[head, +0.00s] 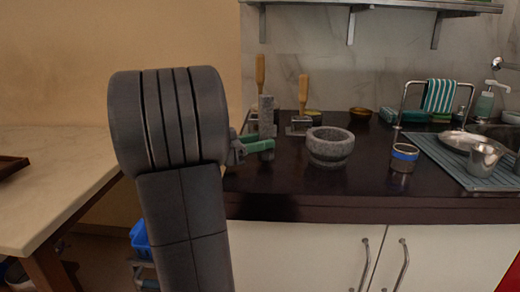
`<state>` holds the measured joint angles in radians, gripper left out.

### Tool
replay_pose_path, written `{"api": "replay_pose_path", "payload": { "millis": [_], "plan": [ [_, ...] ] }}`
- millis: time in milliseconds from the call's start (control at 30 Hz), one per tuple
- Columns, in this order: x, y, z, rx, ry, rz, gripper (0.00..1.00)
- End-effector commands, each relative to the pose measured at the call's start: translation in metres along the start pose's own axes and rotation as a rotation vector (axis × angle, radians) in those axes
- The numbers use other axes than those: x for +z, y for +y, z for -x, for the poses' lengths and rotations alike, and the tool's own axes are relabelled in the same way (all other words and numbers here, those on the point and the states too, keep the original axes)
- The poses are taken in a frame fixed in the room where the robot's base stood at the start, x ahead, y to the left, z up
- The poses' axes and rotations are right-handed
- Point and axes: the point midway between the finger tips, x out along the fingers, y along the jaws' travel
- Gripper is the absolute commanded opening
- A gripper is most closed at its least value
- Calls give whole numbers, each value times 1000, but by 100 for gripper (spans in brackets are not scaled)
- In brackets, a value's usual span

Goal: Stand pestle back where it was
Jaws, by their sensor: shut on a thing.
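The pestle (266,114) is a speckled grey stone cylinder. My own arm hides part of the gripper and the counter's left end. I cannot tell whether the pestle's foot touches the counter. The grey stone mortar (331,148) stands to the right of the gripper, apart from it.
Two wooden-handled tools (303,90) stand in grey holders close behind the pestle. A blue-banded cup (403,158) and a drying mat (450,160) with dishes lie to the right. The counter (365,178) is clear between mortar and cup. A pale table (60,165) stands left.

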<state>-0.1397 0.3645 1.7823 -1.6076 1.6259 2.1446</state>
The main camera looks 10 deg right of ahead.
Motion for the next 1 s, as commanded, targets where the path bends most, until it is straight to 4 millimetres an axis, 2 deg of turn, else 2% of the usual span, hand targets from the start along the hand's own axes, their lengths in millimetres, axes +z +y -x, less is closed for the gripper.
{"api": "replay_pose_path", "payload": {
  "millis": [67,467,500,600,1000],
  "plan": [
    [8,0,1,0,2,0,0],
    [11,0,1,0,2,-3,0],
    [11,0,1,0,0,-1,39],
    [10,0,1,0,0,-1,57],
    [6,0,0,0,0,0,57]
  ]
}}
